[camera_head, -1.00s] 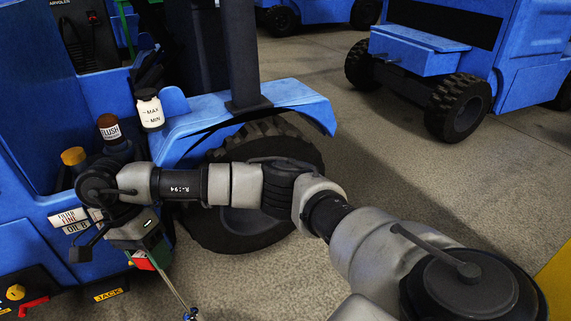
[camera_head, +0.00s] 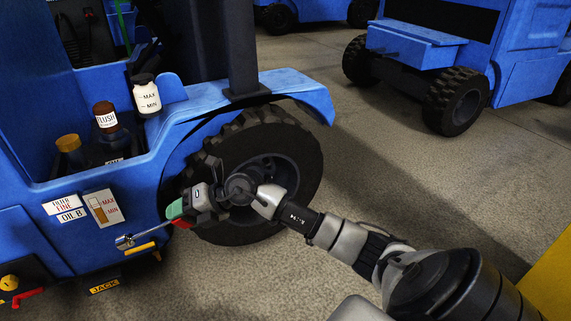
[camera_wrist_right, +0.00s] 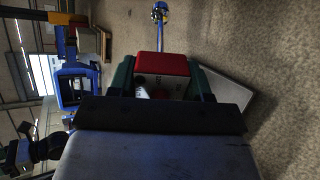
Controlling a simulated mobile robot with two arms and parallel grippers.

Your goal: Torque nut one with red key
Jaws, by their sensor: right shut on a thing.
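My right gripper (camera_head: 176,211) is shut on the red key (camera_head: 183,223), holding it in front of the blue truck's front corner, by the left side of its wheel (camera_head: 303,170). The key's metal shaft points left in the head view. In the right wrist view the red handle (camera_wrist_right: 162,64) sits between the green fingers of my right gripper (camera_wrist_right: 162,78), and the shaft runs up to a shiny head with blue on it. My right wrist covers part of the wheel hub. I cannot make out nut one. My left gripper is not in view.
The blue truck (camera_head: 40,240) carries a white bottle (camera_head: 147,97), a brown FLUSH bottle (camera_head: 105,116) and a yellow-capped bottle (camera_head: 69,144). A yellow bar (camera_head: 140,249) lies below the key. Another blue vehicle (camera_head: 415,50) stands back right. The floor between the vehicles is clear.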

